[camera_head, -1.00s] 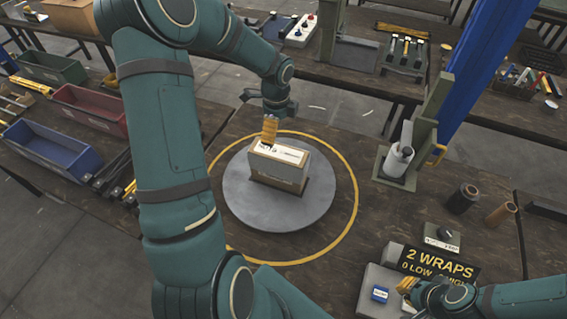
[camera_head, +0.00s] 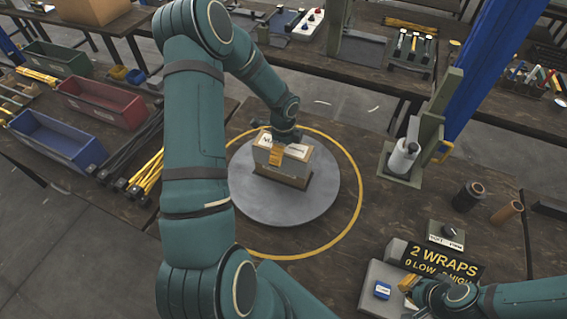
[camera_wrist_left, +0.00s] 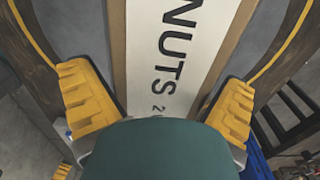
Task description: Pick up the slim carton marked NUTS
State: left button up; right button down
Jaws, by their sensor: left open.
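The slim carton marked NUTS (camera_head: 297,162) stands on the grey turntable (camera_head: 250,206). In the left wrist view its white label strip (camera_wrist_left: 172,60) with the dark word NUTS fills the middle, with brown card at both sides. My left gripper (camera_head: 277,152) is at the carton's top. Its yellow fingers are open, one on each side of the carton in the wrist view (camera_wrist_left: 160,105). I cannot tell whether they touch it. My right gripper (camera_head: 408,284) is at the lower right, beside the black sign; its finger opening is too small to judge.
A yellow ring (camera_head: 357,190) surrounds the turntable. A post with a white roll (camera_head: 402,157) stands to the right, with dark and brown spools (camera_head: 467,196) beyond. The "2 WRAPS" sign (camera_head: 443,262) is at lower right. Red (camera_head: 103,100) and blue (camera_head: 57,138) bins stand left.

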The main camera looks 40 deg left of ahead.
pick_arm(q)
jog(key=c, duration=1.1)
jog(key=shift+c, duration=0.4)
jog(key=shift+w+r, duration=0.1)
